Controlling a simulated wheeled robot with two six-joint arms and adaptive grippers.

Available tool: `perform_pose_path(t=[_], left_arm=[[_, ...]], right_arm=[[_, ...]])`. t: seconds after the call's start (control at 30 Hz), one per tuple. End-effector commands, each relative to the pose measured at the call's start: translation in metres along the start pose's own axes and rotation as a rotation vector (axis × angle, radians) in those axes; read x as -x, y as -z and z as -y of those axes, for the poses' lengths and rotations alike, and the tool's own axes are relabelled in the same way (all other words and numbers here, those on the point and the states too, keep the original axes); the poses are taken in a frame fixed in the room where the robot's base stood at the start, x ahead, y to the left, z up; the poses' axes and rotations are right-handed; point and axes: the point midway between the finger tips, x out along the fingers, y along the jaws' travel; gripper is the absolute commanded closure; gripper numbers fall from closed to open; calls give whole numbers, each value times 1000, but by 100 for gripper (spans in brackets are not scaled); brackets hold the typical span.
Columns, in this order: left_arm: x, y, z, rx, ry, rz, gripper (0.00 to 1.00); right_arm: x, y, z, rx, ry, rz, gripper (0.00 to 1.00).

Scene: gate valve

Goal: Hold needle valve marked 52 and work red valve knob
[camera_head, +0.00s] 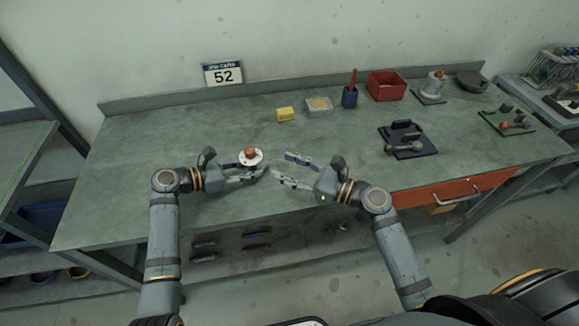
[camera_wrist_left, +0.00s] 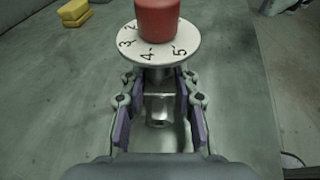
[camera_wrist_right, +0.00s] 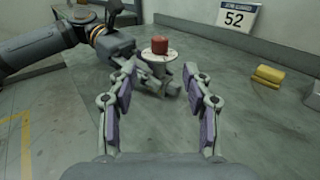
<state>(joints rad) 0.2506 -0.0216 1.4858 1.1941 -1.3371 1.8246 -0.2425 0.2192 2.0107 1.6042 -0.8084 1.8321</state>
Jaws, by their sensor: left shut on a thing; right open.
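The needle valve has a red knob (camera_head: 249,152) on top of a white numbered dial (camera_head: 258,160). In the left wrist view the dial (camera_wrist_left: 154,45) shows several digits, and a metal body (camera_wrist_left: 158,105) sits below it. My left gripper (camera_head: 258,172) is shut on the valve body under the dial. The valve looks upright; whether its base touches the bench is hidden. My right gripper (camera_head: 280,168) is open and empty, to the right of the valve. In the right wrist view the red knob (camera_wrist_right: 160,45) is beyond and between the open fingers. A card marked 52 (camera_head: 223,74) stands at the back.
On the green bench (camera_head: 150,150) stand a yellow block (camera_head: 286,114), a sponge tray (camera_head: 319,105), a blue cup (camera_head: 350,97) and a red bin (camera_head: 386,86). A dark fixture (camera_head: 408,141) lies to the right. The bench's left part is clear.

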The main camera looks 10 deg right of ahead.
Motion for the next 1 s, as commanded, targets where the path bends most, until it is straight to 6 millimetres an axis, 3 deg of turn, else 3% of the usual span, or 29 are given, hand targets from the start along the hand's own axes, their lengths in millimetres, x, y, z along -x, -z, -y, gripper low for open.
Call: perform_pose_path(t=[0.43, 0.67, 0.83, 1.0], left_arm=[[0, 0, 0, 0, 0, 0, 88], [0, 0, 0, 0, 0, 1, 88], [0, 0, 0, 0, 0, 0, 88], [0, 0, 0, 1, 0, 0, 88]], right_arm=[[2, 3, 3, 1, -22, -5, 50], [-16, 19, 33, 0, -276, -39, 50], [-15, 9, 54, -1, -455, -19, 50], [-11, 0, 62, -1, -533, 0, 50]])
